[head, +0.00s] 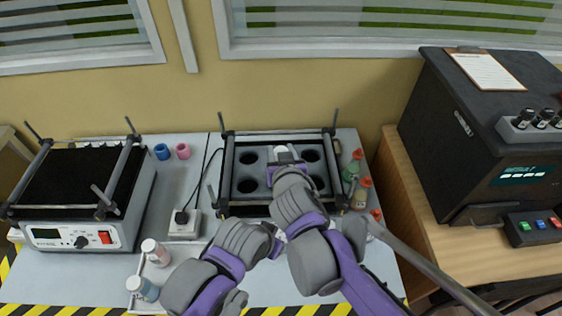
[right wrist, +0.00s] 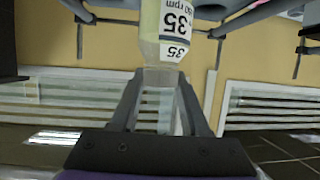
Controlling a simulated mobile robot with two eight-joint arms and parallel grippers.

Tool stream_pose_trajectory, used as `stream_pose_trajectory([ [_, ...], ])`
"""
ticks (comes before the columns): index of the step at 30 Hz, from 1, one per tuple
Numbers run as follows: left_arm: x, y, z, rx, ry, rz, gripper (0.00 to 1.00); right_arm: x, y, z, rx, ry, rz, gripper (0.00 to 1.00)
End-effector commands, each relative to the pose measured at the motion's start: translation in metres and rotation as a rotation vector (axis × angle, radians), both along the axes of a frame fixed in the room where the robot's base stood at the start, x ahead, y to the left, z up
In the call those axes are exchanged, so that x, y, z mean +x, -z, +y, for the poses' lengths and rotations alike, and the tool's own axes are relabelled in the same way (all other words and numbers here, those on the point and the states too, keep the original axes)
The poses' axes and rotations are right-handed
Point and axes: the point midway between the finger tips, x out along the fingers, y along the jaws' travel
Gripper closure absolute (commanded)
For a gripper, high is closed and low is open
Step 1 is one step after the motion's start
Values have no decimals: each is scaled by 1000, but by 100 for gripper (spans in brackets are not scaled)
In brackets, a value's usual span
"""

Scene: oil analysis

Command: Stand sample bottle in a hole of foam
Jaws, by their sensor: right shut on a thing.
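The sample bottle (right wrist: 150,25) has a white label reading 35 and rpm, and pale yellowish contents. It is held between the two fingers of my right gripper (right wrist: 160,95). In the head view its white top (head: 282,151) shows just beyond the right gripper (head: 287,163). The grey foam (head: 262,159) has several dark round holes and sits in a black frame with rods. The bottle is over the middle of the foam; my arm hides its lower part, so I cannot tell whether it is in a hole. My left arm reaches in below; its fingers are hidden.
A hotplate-like device (head: 75,238) stands left. Two white-capped bottles (head: 155,252) are in a tray at front left. Small red-capped bottles (head: 362,185) stand right of the frame. Blue (head: 162,152) and pink (head: 183,151) rings lie behind. A black analyser (head: 440,130) stands right.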

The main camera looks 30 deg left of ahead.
Motion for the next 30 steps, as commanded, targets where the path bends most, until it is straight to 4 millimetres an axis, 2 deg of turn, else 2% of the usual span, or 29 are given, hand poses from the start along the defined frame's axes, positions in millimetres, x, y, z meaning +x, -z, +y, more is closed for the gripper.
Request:
stream_pose_trajectory([
  [3,-1,4,0,0,0,2,33,0,19,0,1,0,1,100],
  [6,-1,5,0,0,0,3,33,0,30,0,1,-1,1,100],
  [19,-2,9,0,0,0,4,33,0,37,0,1,-1,1,100],
  [20,-2,8,0,0,0,4,33,0,36,0,1,-1,1,49],
  [21,-2,8,0,0,0,4,33,0,36,0,0,-1,0,42],
  [24,-2,7,0,0,0,4,33,0,36,0,0,0,0,24],
  [30,-2,7,0,0,0,4,33,0,35,0,0,0,0,24],
])
